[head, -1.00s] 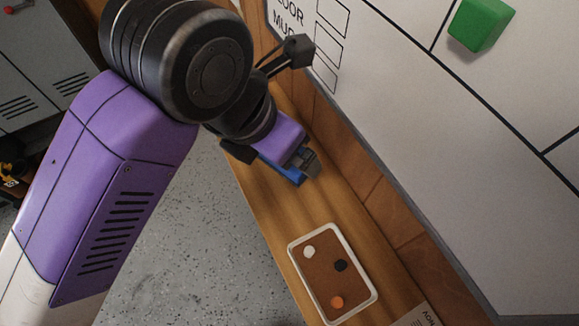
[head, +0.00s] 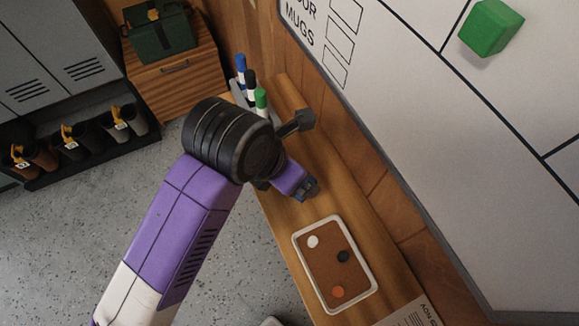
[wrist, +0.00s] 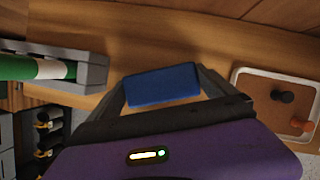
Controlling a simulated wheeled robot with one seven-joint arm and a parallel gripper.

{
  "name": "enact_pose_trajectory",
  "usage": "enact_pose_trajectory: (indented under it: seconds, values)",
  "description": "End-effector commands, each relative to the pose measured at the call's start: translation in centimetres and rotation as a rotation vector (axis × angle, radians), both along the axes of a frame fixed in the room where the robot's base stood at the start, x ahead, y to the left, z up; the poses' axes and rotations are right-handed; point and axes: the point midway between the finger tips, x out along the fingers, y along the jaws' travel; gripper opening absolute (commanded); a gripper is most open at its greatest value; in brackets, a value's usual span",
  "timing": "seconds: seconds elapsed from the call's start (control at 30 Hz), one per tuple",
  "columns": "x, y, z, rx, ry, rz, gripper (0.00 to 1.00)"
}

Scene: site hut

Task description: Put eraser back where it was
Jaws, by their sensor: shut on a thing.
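My gripper (wrist: 165,88) is shut on a blue block-shaped eraser (wrist: 163,85), whose broad face shows between the two fingers in the wrist view. In the head view my gripper (head: 309,189) is over the wooden ledge (head: 288,218), between the marker holder and the tray, and mostly hides the eraser. A green block (head: 490,27) is on the whiteboard (head: 480,160) at the upper right. I cannot tell whether the eraser touches the ledge.
A grey holder (wrist: 88,72) with blue, black and green markers (head: 261,99) stands left of the gripper. A white-rimmed tray (head: 372,290) with a brown inside and several small round pieces lies nearer on the ledge.

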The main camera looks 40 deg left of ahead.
Motion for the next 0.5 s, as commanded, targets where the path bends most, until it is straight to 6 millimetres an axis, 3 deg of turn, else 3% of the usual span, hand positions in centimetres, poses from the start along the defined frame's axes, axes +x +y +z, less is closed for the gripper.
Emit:
enact_pose_trajectory:
  seconds: [0.03, 0.07, 0.37, 0.5]
  values:
    - [0.0, 0.0, -0.1, 0.000, 0.002, 0.001, 0.63]
    - [0.0, 0.0, -0.1, 0.000, 0.002, 0.001, 1.00]
    - [-0.1, 0.1, 0.2, 0.001, 0.002, 0.001, 1.00]
    - [-0.7, 0.1, 1.5, 0.003, 0.001, 0.001, 1.00]
